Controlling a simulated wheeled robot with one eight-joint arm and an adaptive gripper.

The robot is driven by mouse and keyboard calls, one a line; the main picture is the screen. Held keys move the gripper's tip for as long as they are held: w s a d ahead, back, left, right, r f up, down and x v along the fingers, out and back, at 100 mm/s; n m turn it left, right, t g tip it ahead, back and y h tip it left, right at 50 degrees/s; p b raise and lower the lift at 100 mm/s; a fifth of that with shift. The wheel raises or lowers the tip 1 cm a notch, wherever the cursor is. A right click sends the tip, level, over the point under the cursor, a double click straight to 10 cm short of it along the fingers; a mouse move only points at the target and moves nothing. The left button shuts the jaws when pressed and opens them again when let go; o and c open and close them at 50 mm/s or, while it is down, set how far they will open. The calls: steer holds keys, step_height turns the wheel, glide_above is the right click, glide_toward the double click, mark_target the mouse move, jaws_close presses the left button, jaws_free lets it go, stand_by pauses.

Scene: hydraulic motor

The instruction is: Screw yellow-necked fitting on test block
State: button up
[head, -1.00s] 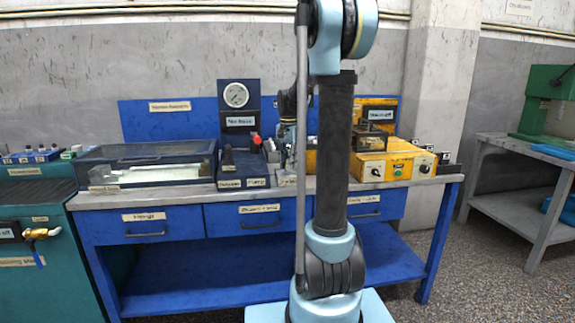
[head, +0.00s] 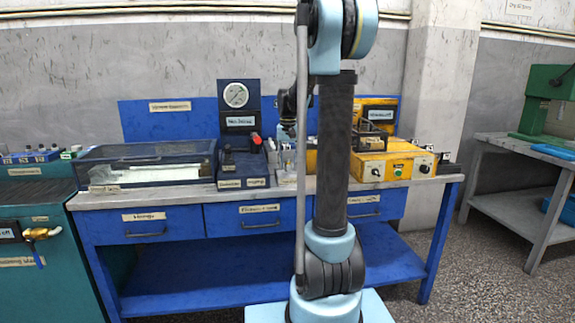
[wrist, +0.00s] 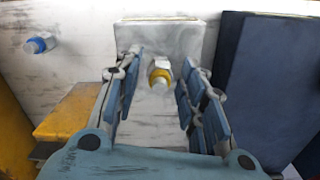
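The yellow-necked fitting (wrist: 160,76) shows in the wrist view, with a yellow ring and a pale metal body. It is in front of a pale grey block (wrist: 160,38); I cannot tell whether it is seated in it. My gripper (wrist: 162,72) is open, with one blue-padded finger on each side of the fitting. Gaps show between the fingers and the fitting. In the head view a pale block (head: 287,164) stands on the bench right of the gauge stand, below my arm's end; the fitting cannot be made out there.
A blue-necked fitting (wrist: 40,44) is at the left in the wrist view. A yellow housing (wrist: 68,112) is at the left and a dark blue housing (wrist: 265,85) close at the right. On the bench (head: 150,198) stand a gauge stand (head: 238,122) and a yellow control box (head: 398,164).

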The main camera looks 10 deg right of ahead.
steer(key=n, duration=0.4)
steer(key=shift+n, duration=0.3)
steer(key=shift+n, duration=1)
steer(key=n, duration=0.6)
steer(key=shift+n, duration=1.1)
steer(key=n, duration=0.9)
